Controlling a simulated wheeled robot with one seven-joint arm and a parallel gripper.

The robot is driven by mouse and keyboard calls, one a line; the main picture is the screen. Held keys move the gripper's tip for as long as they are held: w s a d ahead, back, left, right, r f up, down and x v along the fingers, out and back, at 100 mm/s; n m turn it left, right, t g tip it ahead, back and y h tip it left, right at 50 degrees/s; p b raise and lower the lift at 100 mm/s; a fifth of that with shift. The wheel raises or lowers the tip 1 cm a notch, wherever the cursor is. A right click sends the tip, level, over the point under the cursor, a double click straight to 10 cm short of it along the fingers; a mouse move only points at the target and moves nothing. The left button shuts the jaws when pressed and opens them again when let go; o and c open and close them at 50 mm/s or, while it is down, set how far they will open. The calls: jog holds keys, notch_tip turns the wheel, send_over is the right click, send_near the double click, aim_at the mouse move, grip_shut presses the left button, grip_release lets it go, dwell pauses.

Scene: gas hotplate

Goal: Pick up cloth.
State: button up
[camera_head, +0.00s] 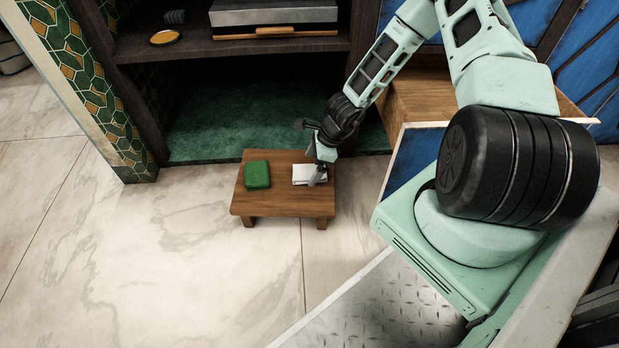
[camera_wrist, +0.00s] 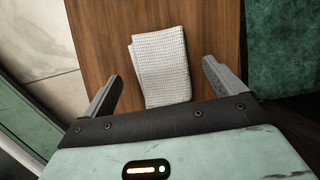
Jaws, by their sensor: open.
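A folded white cloth (camera_head: 308,174) lies on the right part of a low wooden stool (camera_head: 280,207). In the wrist view the cloth (camera_wrist: 161,68) shows a waffle weave and lies flat on the wood (camera_wrist: 100,35). My gripper (camera_head: 317,178) is over the cloth and hides part of it in the head view. In the wrist view the two fingers of my gripper (camera_wrist: 165,84) are spread wide, one to each side of the cloth's near end. Nothing is held between them. The exact height of the fingertips above the stool is hard to tell.
A green folded item (camera_head: 257,175) lies on the stool's left part. Behind the stool is an open recess with a green floor (camera_head: 220,130), under a dark shelf (camera_head: 230,47). A tiled pillar (camera_head: 95,90) stands left. The marble floor (camera_head: 150,250) in front is clear.

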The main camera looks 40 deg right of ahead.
aim_at(309, 170)
jog(key=shift+b+x, duration=0.5)
jog(key=shift+x, duration=0.65)
jog(key=c, duration=1.1)
jog(key=shift+c, duration=0.2)
jog(key=shift+r, duration=0.1)
notch_tip(309, 170, up, 10)
jog(key=p, duration=0.6)
jog(key=shift+p, duration=0.35)
jog(key=shift+o, duration=0.8)
